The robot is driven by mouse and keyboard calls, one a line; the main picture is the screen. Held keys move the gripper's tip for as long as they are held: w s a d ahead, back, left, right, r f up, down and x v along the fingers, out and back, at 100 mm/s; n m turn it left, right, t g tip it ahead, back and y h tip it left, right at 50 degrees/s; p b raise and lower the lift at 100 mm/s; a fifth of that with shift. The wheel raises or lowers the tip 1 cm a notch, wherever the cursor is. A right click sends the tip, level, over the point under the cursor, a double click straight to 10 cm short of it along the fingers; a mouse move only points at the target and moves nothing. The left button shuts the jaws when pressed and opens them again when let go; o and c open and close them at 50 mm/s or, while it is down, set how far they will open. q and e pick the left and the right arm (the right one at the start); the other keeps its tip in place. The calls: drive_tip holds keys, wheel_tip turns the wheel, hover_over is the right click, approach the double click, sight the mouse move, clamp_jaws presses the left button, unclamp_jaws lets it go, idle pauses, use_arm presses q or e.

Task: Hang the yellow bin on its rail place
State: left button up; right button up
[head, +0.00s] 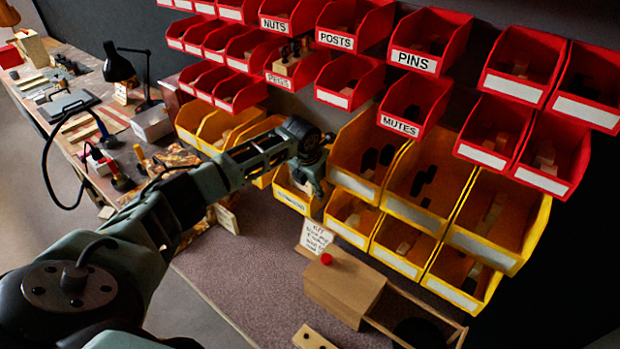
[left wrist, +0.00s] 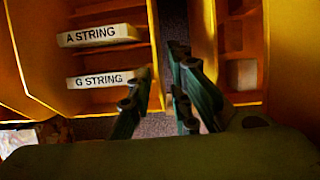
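The yellow bin (head: 290,196) with a white front label is at the left end of the lower yellow bins in the head view, partly covered by my gripper. In the left wrist view a yellow bin (left wrist: 155,40) holds white boxes lettered A STRING (left wrist: 100,36) and G STRING (left wrist: 100,80). My left gripper (head: 313,176) is at the bin's right side. I cannot tell whether the bin's back touches the rail. My right gripper is not in view.
Yellow bins (head: 350,220) stand close on the right, with red bins (head: 400,105) above. Below are a small sign (head: 315,236) and a wooden box (head: 345,287) with a red knob (head: 326,259). Bare purple-grey bench (head: 240,262) lies left of them. A black lamp (head: 120,68) stands farther left.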

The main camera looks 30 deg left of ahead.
use_arm(q)
drive_tip(key=shift+o, duration=0.6)
drive_tip(key=v, duration=1.2)
